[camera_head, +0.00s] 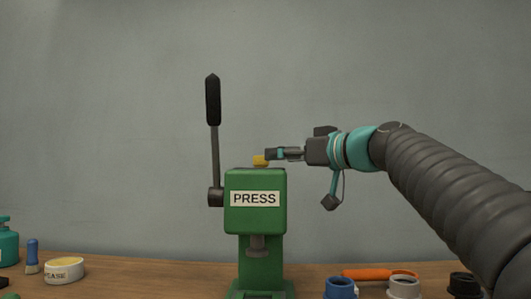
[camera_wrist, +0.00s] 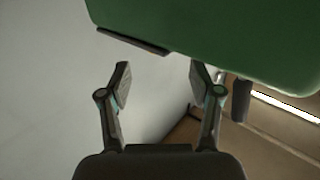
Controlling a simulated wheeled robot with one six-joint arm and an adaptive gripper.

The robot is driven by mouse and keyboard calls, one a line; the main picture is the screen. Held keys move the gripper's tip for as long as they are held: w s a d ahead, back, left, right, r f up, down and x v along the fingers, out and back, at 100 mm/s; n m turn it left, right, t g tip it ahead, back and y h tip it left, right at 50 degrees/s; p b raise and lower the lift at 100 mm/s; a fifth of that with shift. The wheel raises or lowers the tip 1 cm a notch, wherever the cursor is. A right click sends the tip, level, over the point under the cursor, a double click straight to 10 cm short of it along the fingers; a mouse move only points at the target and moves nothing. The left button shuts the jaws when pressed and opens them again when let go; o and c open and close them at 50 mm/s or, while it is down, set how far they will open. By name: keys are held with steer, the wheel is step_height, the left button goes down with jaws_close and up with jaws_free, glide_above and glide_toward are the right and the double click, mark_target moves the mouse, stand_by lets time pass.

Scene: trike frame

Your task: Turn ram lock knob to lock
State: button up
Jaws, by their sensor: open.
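A green press (camera_head: 255,205) with a white PRESS label stands on the wooden bench. A small yellow knob (camera_head: 260,161), probably the ram lock knob, sits on its top. A lever (camera_head: 213,100) with a black grip stands upright at the press's left side. My gripper (camera_head: 271,154) reaches in from the right, its fingertips close beside the knob; I cannot tell whether they touch it. In the wrist view my gripper (camera_wrist: 160,78) is open, with nothing visible between its fingers. The green press (camera_wrist: 230,35) fills the top there, and the knob does not show.
On the bench at left are a teal container (camera_head: 8,245), a blue-handled brush (camera_head: 32,256) and a white tin (camera_head: 64,271). At right lie an orange tool (camera_head: 372,274), a blue part (camera_head: 340,288), a grey part (camera_head: 404,286) and a black part (camera_head: 464,283).

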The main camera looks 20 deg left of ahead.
mark_target(261, 161)
steer(key=p+x, duration=0.1)
steer(key=x, duration=0.5)
steer(key=shift+a+p, duration=0.1)
steer(key=shift+p, duration=0.2)
steer(key=c, duration=1.2)
steer(key=shift+o, duration=0.2)
steer(key=shift+w+n+g+y, duration=0.3)
steer(key=shift+n+g+y, duration=0.3)
steer(key=shift+g, duration=0.4)
steer(key=n+g+p, duration=0.1)
steer(key=n+g, duration=0.1)
steer(key=g, duration=0.1)
steer(key=shift+r+y+p, duration=0.2)
steer(key=shift+y+p, duration=0.15)
steer(key=shift+y, duration=0.05)
steer(key=shift+f+n+g+p, duration=0.15)
steer(key=shift+n+g+p, duration=0.15)
steer(key=shift+n+g, duration=0.5)
